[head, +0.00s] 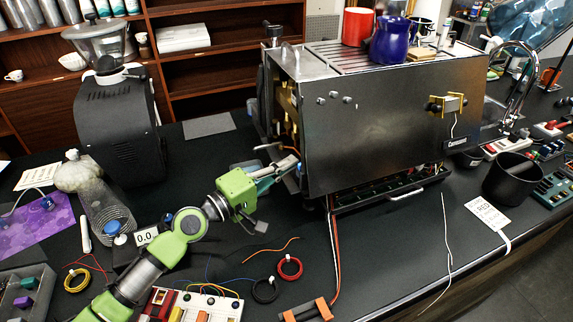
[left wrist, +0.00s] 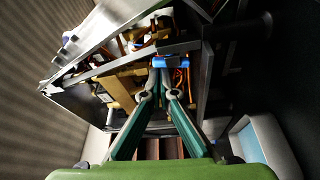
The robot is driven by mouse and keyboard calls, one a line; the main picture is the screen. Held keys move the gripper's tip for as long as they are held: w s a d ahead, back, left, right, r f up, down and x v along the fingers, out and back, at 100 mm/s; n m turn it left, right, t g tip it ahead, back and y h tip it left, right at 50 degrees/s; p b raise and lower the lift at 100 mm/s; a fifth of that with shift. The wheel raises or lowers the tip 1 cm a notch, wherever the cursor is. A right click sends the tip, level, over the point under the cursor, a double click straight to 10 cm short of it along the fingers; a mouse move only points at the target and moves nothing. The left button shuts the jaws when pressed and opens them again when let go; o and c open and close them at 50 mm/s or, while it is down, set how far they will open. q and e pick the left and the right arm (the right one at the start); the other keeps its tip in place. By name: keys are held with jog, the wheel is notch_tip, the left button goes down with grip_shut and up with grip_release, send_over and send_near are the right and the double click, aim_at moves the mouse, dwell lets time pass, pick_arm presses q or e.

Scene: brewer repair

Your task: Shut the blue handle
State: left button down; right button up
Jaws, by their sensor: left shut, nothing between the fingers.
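The blue handle (left wrist: 172,61) shows in the left wrist view, inside the open side of the espresso machine (head: 395,120), low among wires and brass parts. My left gripper (left wrist: 160,74) is shut and empty, with its fingertips right at the left part of the blue handle. I cannot tell whether they touch it. In the head view my left gripper (head: 292,165) reaches in at the machine's lower left side, and the handle is not clear there. My right gripper is not in view.
A black grinder (head: 115,125) stands left of the machine. A red mug (head: 357,27) and a blue pitcher (head: 392,40) stand on top of it. A plastic bottle (head: 105,210), wire coils and a breadboard (head: 190,303) lie around my left arm. A black cup (head: 512,178) stands at the right.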

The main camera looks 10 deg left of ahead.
pick_arm(q)
jog(key=shift+s+d, duration=0.3)
jog(key=shift+s, duration=0.05)
dwell(0.8)
jog(key=r+p, duration=0.2)
jog(key=r, duration=0.1)
jog(key=r+p, duration=0.1)
jog(key=p, duration=0.1)
jog(key=shift+w+a+r, duration=0.2)
jog(key=shift+w+r, duration=0.1)
jog(key=shift+r, duration=0.05)
jog(key=s+a+f+b, duration=0.4)
jog(key=s+a+b, duration=0.1)
jog(key=a+b, duration=0.2)
jog(key=shift+s+a+b, duration=0.3)
jog(key=shift+s+b, duration=0.1)
jog(key=shift+b, duration=0.1)
